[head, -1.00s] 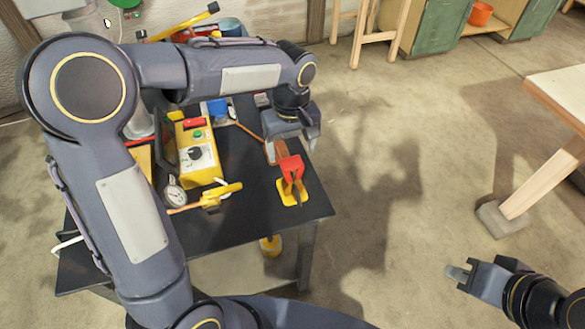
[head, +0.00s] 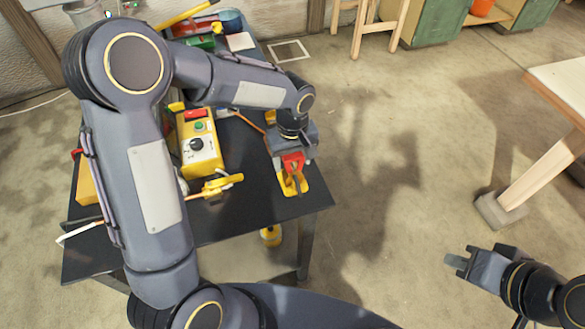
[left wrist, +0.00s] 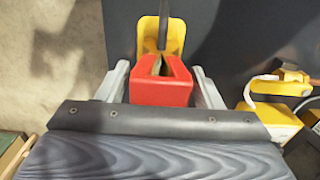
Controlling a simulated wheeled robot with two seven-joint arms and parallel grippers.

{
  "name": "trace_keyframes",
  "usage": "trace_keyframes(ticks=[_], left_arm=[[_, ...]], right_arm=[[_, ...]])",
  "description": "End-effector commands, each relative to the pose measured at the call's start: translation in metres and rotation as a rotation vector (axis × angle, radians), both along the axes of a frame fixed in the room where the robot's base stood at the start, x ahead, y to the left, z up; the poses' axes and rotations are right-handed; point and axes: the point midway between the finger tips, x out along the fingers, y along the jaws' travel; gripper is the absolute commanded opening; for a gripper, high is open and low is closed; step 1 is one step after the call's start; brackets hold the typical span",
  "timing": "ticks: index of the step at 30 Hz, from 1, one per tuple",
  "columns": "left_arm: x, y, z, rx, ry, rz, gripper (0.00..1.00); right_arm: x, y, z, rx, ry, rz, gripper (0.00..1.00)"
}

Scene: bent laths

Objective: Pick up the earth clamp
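The earth clamp, which I take to be the red piece (head: 292,162), stands at the front right of the black table over a yellow base (head: 301,186) with a dark bar. In the left wrist view the red piece (left wrist: 160,92) lies between the fingers of my left gripper (left wrist: 163,82), with the yellow base (left wrist: 150,36) beyond it. The left fingers are apart, one on each side of the red piece, and I see no clear grip. In the head view my left gripper (head: 292,150) is partly hidden by its own wrist. My right gripper (head: 456,261) is empty, off to the right over the floor.
A yellow control box (head: 199,152) with a dark knob and a yellow-handled tool (head: 221,186) stand left of the clamp on the black table (head: 250,208). A wooden bench (head: 560,95) is at the far right. The floor between is clear.

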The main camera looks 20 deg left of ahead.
Motion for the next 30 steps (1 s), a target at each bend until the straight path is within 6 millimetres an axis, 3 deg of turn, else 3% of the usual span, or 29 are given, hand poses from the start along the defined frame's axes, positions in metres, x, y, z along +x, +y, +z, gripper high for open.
trace_keyframes(ticks=[2, 10, 22, 27, 30], left_arm=[[0.0, 0.0, 0.0, 0.0, 0.0, 0.0, 0.5], [0.0, 0.0, 0.001, 0.0, 0.0, 0.0, 0.14], [0.001, 0.0, 0.009, -0.001, -0.004, 0.001, 0.14], [0.001, 0.0, 0.032, -0.002, -0.006, 0.0, 0.14], [-0.013, 0.003, 0.049, -0.002, -0.009, 0.0, 0.14]], right_arm=[[0.0, 0.0, 0.0, 0.0, 0.0, 0.0, 0.0], [0.0, 0.0, 0.0, 0.0, 0.0, 0.0, 0.0], [0.0, 0.0, 0.0, 0.0, 0.0, 0.0, 0.0], [0.0, 0.0, -0.002, 0.0, 0.0, 0.0, 0.0], [0.0, 0.0, -0.007, 0.0, 0.0, 0.0, 0.0]])
